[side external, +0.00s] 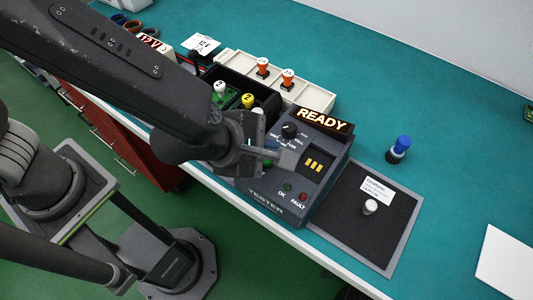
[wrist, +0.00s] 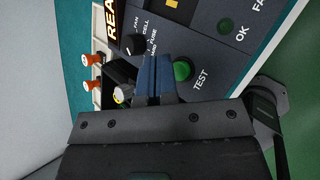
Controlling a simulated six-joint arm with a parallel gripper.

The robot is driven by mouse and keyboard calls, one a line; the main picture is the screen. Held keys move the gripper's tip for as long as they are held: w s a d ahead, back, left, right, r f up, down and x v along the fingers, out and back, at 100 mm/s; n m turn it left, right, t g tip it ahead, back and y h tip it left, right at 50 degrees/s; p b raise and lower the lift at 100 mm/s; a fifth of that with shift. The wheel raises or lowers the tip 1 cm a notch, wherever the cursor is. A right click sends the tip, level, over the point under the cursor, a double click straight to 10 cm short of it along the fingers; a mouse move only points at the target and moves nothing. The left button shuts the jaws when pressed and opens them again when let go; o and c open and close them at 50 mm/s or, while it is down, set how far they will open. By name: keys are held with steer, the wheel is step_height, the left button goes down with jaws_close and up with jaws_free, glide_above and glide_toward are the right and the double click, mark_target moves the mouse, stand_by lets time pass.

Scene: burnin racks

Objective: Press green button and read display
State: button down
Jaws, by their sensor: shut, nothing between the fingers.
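The dark tester box (side external: 262,196) stands on the bench, and its lit display (side external: 321,119) reads READY. In the wrist view the display (wrist: 111,20) is cut off. The green button (wrist: 183,70), labelled TEST, is on the tester panel just right of my shut, empty fingertips (wrist: 155,62). I cannot tell whether they touch it. In the side view my gripper (side external: 284,158) is over the lower left of the panel and mostly hides the button. The dark green OK lamp (side external: 287,187) and dull red FAULT lamp (side external: 303,197) look unlit.
A selector knob (side external: 290,130) is on the tester's panel. Racks with orange-topped (side external: 263,64) and yellow-topped (side external: 248,100) pieces stand behind. A dark mat (side external: 345,225) with a white-topped piece (side external: 370,207) and a blue-topped piece (side external: 401,145) are at right. The far right bench is mostly clear.

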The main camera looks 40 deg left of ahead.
mark_target(267, 160)
steer(key=shift+f, duration=0.1)
steer(key=shift+f, duration=0.3)
steer(key=shift+f, duration=0.45)
stand_by(1.0)
steer(key=shift+r, duration=0.85)
steer(key=shift+r, duration=0.15)
steer(key=shift+r, duration=2.4)
